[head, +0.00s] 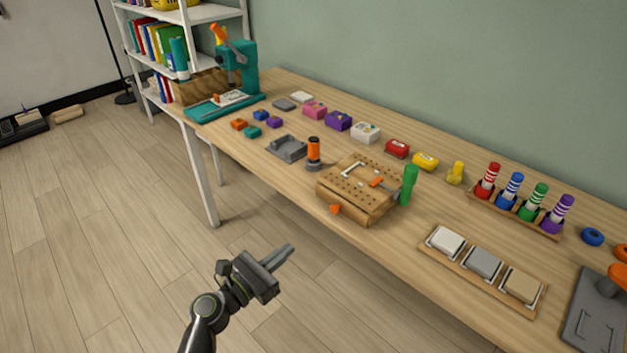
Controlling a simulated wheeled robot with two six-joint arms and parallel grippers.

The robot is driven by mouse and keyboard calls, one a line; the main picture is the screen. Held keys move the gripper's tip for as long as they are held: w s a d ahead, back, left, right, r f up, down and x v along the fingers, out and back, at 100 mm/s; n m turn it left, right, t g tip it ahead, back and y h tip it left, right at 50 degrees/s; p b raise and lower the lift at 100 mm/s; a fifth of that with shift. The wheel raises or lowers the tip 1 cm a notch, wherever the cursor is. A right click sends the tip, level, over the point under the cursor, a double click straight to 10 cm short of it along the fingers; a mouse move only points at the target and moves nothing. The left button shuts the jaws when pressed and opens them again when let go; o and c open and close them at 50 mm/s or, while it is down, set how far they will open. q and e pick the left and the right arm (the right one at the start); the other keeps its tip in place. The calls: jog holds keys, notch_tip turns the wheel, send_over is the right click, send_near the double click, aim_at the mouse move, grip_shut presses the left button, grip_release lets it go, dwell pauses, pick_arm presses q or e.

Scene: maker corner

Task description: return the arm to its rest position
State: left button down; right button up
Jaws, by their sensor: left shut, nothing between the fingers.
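My left gripper (284,254) is in the lower left of the head view. Its arm comes up from the bottom edge, and its fingers point up and to the right. The fingers are shut with nothing between them. It hangs over the wooden floor (100,230), in front of the workbench (262,168), apart from the bench and everything on it. My right gripper does not show.
On the bench stand a perforated wooden block (345,195) with an orange knob (335,209), a green cylinder (408,185), a teal press (240,75), a marker rack (540,228) and a tile tray (440,258). A white shelf (205,14) stands behind. Floor around the gripper is clear.

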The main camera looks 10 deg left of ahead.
pick_arm(q)
jog(key=s+a+f+m+g+y+p, duration=0.1)
jog(key=s+a+f+m+g+y, duration=0.25)
jog(key=f, duration=0.65)
jog(key=s+a+f+m+g+y+p, duration=0.1)
jog(key=s+a+f+m+y+p, duration=0.2)
jog(key=s+f, duration=0.45)
jog(key=s+a+f+m+g+y, duration=0.25)
jog(key=s+f+m, duration=0.2)
jog(key=f, duration=0.65)
jog(key=s+a+f+m+g+y+p, duration=0.1)
jog(key=s+m, duration=0.4)
jog(key=s, duration=0.5)
jog(key=s+a+f+m+g+y+p, duration=0.1)
jog(key=s+a+f+m+g, duration=0.2)
jog(key=s, duration=0.7)
jog(key=s+a+f+m+g+y+p, duration=0.1)
jog(key=s+a+f+m+g, duration=0.1)
jog(key=s+a+f+m, duration=0.3)
jog(key=s+f+m, duration=0.2)
jog(key=s+m, duration=0.2)
jog(key=s, duration=0.1)
jog(key=shift+g, duration=0.4)
jog(key=shift+f, duration=0.1)
